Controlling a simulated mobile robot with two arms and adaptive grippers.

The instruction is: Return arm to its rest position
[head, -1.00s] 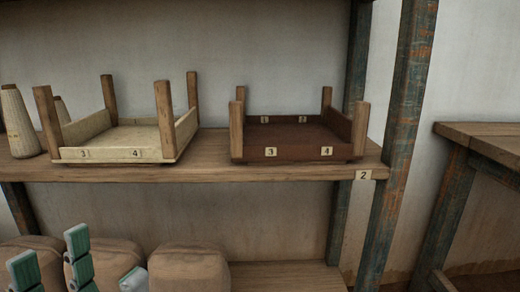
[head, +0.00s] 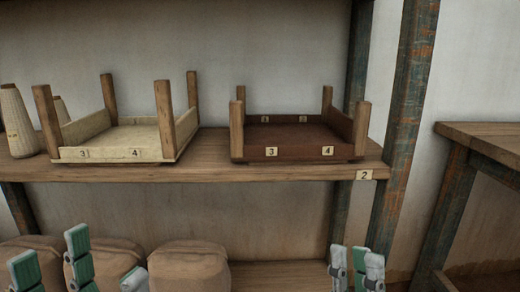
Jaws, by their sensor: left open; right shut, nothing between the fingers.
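My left gripper (head: 78,262) is at the bottom left, its green and pale grey fingers spread apart with nothing between them. It shows in front of the brown rounded bundles on the lower shelf. My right gripper (head: 356,266) is at the bottom edge, right of centre, in front of the lower shelf's right end. Its fingers are close together and hold nothing. The rest of both arms is out of view.
A wooden shelf (head: 215,172) bears a cream tray (head: 110,154), a dark brown tray (head: 300,152) and a pale cone (head: 16,122). Several brown bundles (head: 188,268) sit below. A shelf post (head: 405,130) and a wooden table (head: 490,140) stand at the right.

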